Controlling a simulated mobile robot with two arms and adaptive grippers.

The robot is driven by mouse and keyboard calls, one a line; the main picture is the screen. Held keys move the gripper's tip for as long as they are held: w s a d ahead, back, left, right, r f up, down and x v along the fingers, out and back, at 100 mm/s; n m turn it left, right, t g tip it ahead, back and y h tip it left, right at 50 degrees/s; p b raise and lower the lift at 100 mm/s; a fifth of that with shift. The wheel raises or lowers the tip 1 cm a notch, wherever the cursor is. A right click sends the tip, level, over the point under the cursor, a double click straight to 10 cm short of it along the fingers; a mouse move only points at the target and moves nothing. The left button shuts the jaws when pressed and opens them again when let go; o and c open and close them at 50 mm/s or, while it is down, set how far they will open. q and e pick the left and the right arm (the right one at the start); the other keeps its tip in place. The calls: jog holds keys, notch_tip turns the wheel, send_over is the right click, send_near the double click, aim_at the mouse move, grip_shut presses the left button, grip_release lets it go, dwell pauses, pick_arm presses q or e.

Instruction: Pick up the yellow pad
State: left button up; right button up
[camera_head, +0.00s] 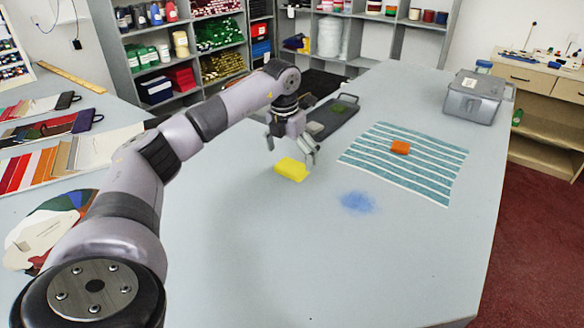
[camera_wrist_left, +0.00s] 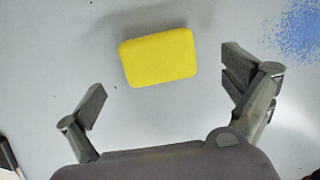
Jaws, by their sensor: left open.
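The yellow pad (camera_head: 291,169) lies flat on the grey counter (camera_head: 270,250). In the left wrist view the yellow pad (camera_wrist_left: 158,57) is in the upper middle, beyond the fingertips and apart from them. My left gripper (camera_head: 292,151) is above and just behind the pad in the head view. It is open and empty, with its two fingers spread wide in the left wrist view (camera_wrist_left: 165,92). My right gripper is not in view.
Blue powder or stain (camera_head: 358,202) marks the counter. A dark tray (camera_head: 330,118) with a green pad (camera_head: 340,107) lies behind the gripper. A grey bin (camera_head: 474,97) stands back right. The front counter is clear.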

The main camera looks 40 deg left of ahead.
aim_at(292, 165)
pick_arm(q)
jog(key=f, duration=0.3)
jog(key=shift+w+a+f, duration=0.2)
jog(key=shift+w+f, duration=0.05)
jog(key=shift+w, duration=0.1)
jog(key=c, duration=1)
jog(key=shift+r, duration=0.1)
jog(key=shift+c, duration=0.2)
notch_tip(292, 165, up, 20)
